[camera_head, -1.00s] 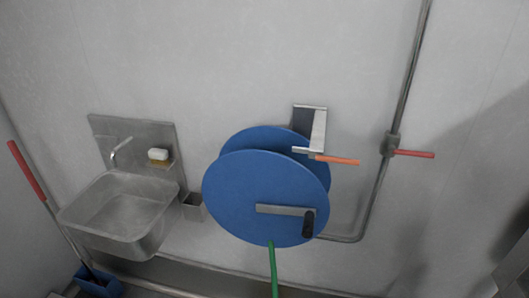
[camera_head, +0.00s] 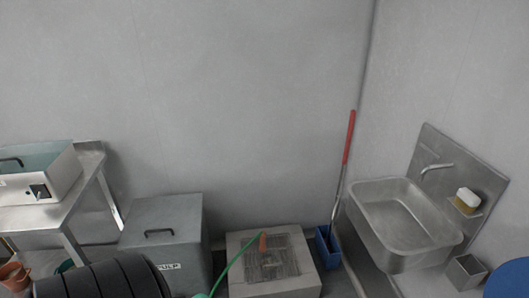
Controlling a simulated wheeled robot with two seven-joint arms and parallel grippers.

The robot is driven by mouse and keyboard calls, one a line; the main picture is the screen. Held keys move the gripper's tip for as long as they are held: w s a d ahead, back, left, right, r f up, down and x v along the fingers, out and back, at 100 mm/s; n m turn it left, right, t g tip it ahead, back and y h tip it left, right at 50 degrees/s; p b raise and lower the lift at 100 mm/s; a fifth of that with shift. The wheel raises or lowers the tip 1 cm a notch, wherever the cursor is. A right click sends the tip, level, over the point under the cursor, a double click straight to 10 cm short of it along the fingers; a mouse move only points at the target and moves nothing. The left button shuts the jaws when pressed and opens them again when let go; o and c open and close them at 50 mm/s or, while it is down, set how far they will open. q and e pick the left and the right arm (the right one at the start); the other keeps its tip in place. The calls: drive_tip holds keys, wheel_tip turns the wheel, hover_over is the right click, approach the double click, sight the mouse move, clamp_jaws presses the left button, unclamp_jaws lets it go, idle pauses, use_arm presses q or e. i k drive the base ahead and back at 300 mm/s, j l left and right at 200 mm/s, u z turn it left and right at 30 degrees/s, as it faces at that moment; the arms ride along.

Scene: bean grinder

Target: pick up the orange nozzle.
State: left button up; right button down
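The orange nozzle (camera_head: 262,242) is small and sits at the end of a thin green hose (camera_head: 232,264). It appears over the back part of a low pale block with a dark grate (camera_head: 272,264), near the bottom middle of the head view. I cannot tell whether it rests on the grate or stands up from it. The hose runs from it down and left to the bottom edge. Neither of my grippers is in view.
A grey lidded bin (camera_head: 162,228) stands left of the block, with a dark ribbed rounded object (camera_head: 100,280) in front. A blue holder (camera_head: 327,246) with a red-handled tool and a steel sink (camera_head: 405,225) are right. A steel table (camera_head: 90,180) is far left.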

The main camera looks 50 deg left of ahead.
sight(262, 246)
drive_tip(key=u, duration=1.5)
drive_tip(key=i, duration=0.2)
